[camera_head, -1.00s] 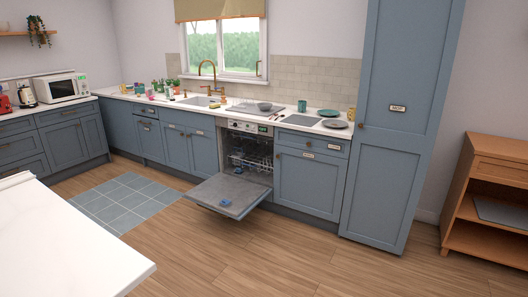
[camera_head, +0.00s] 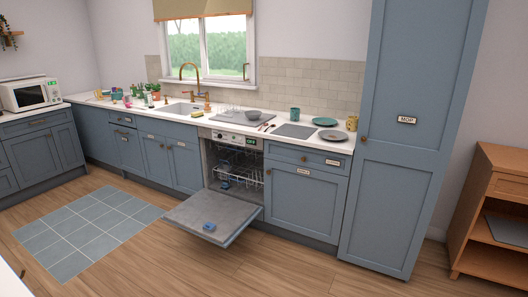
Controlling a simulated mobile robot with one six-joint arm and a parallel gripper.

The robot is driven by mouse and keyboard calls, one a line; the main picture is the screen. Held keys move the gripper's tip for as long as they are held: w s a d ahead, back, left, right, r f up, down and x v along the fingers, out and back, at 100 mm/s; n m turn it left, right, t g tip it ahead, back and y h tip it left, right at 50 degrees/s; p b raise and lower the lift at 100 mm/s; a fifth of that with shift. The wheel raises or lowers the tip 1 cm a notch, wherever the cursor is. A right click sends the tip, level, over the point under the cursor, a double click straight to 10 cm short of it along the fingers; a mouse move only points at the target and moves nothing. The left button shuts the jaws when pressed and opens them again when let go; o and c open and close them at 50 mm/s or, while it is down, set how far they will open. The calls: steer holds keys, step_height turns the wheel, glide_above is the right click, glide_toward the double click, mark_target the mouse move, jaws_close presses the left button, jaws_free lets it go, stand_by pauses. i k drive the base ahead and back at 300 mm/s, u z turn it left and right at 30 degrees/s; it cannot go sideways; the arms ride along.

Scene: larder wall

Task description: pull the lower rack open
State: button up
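The dishwasher (camera_head: 236,139) stands open under the counter, its door (camera_head: 214,216) folded down flat, low above the floor. The lower rack (camera_head: 235,186) is inside the cavity, low down, with something blue in or near it. An upper wire rack (camera_head: 240,171) shows above it, with its front near the opening. How far either rack is pulled out is hard to tell at this size. My gripper is not in view.
Open wooden floor (camera_head: 150,255) lies in front of the dishwasher, with a blue-grey tiled mat (camera_head: 85,230) to the left. A tall blue cabinet (camera_head: 405,140) and a wooden shelf unit (camera_head: 495,220) stand at the right. A white surface (camera_head: 12,285) edges in at bottom left.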

mark_target(250, 171)
steer(key=u, duration=0.2)
steer(key=i, duration=1.8)
steer(key=u, duration=0.7)
steer(key=i, duration=0.95)
steer(key=u, duration=0.6)
steer(key=i, duration=0.6)
steer(key=u, duration=0.15)
